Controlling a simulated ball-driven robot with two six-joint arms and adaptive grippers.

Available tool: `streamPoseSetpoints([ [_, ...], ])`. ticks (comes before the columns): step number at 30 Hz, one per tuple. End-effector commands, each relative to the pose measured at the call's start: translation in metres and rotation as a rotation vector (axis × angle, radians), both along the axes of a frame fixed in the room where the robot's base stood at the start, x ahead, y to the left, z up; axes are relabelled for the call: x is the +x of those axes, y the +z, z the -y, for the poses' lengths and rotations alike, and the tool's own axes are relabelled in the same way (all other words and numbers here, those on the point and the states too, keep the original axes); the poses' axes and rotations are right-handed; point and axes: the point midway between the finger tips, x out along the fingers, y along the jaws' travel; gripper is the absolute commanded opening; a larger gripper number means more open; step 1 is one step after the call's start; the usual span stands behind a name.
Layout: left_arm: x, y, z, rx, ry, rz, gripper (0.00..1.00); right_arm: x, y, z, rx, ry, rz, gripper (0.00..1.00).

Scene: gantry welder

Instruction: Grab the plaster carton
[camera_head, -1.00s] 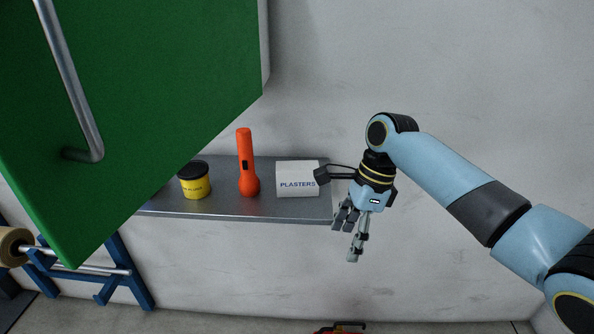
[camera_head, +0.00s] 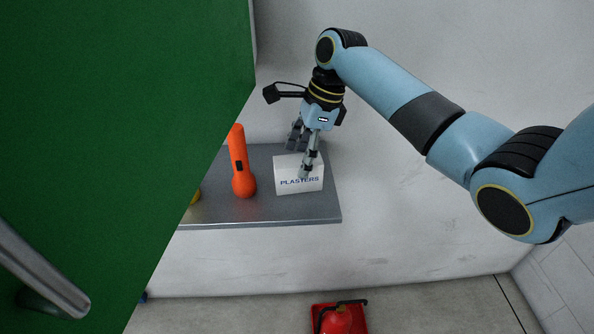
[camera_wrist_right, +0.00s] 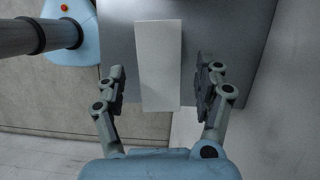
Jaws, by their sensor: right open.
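The plaster carton (camera_head: 288,184) is a white box marked PLASTERS, standing at the right end of a grey shelf. My right gripper (camera_head: 302,158) is over the carton in the head view, with one finger in front of its face. In the right wrist view the open fingers of the right gripper (camera_wrist_right: 162,90) are on either side of the white carton (camera_wrist_right: 158,60), with gaps between. My left gripper is not in view.
An orange torch (camera_head: 240,165) stands on the grey shelf (camera_head: 262,213) left of the carton. A large green panel (camera_head: 100,130) with a metal handle covers the left side.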

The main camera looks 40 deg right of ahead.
Motion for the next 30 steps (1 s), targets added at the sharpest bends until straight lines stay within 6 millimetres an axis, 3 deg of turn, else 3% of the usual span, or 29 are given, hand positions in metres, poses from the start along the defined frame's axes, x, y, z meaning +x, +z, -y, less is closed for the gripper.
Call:
streamPoseSetpoints([
  [2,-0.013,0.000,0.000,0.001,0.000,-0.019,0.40,0.001,-0.005,-0.002,0.001,0.000,0.000,0.70],
  [5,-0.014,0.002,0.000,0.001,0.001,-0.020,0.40,0.001,-0.015,-0.006,0.002,0.000,-0.002,0.70],
  [13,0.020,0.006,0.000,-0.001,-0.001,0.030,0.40,0.004,-0.051,-0.016,0.000,0.000,-0.001,0.70],
  [30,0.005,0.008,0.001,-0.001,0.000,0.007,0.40,0.004,-0.055,-0.017,0.000,0.000,0.000,0.70],
])
